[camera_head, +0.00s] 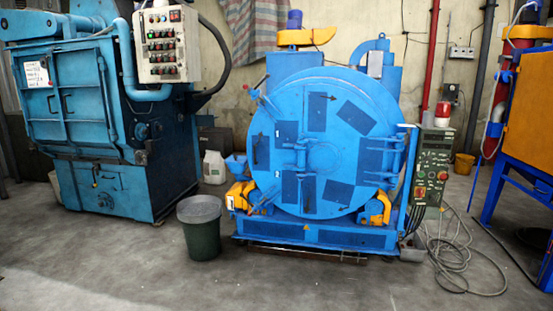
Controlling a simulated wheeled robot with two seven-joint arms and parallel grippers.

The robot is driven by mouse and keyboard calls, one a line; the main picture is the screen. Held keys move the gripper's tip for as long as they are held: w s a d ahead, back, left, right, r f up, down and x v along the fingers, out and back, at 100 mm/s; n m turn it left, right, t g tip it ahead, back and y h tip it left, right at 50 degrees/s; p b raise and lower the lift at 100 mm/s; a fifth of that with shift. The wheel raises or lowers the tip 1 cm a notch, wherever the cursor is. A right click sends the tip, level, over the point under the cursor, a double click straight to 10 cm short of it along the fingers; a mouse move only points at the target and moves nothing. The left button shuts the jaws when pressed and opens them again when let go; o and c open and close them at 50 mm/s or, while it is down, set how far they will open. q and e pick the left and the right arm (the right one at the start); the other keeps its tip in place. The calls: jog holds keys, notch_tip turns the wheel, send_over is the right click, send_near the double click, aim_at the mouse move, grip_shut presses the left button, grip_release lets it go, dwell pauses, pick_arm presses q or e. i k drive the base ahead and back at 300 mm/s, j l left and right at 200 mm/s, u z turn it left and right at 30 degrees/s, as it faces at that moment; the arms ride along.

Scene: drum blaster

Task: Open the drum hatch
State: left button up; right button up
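The blue drum blaster stands ahead in the head view, and its big round hatch (325,142) faces me and looks shut. Dark rectangular panels are spread over the hatch face. A dark upright handle (261,152) is at the hatch's left edge. Lever-like clamps show at the upper left (262,100) and lower left (262,203) of the rim. Neither of my grippers is in view.
A grey-green bin (201,227) stands on the floor in front left of the drum. A control panel (432,167) stands at its right, with loose cables (462,262) on the floor below. Another blue machine (85,110) is at left. The near floor is clear.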

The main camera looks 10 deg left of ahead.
aim_at(275, 157)
jog(key=i+j+u, duration=0.4)
jog(key=i, duration=0.25)
jog(key=i+u, duration=0.4)
jog(key=i, duration=0.25)
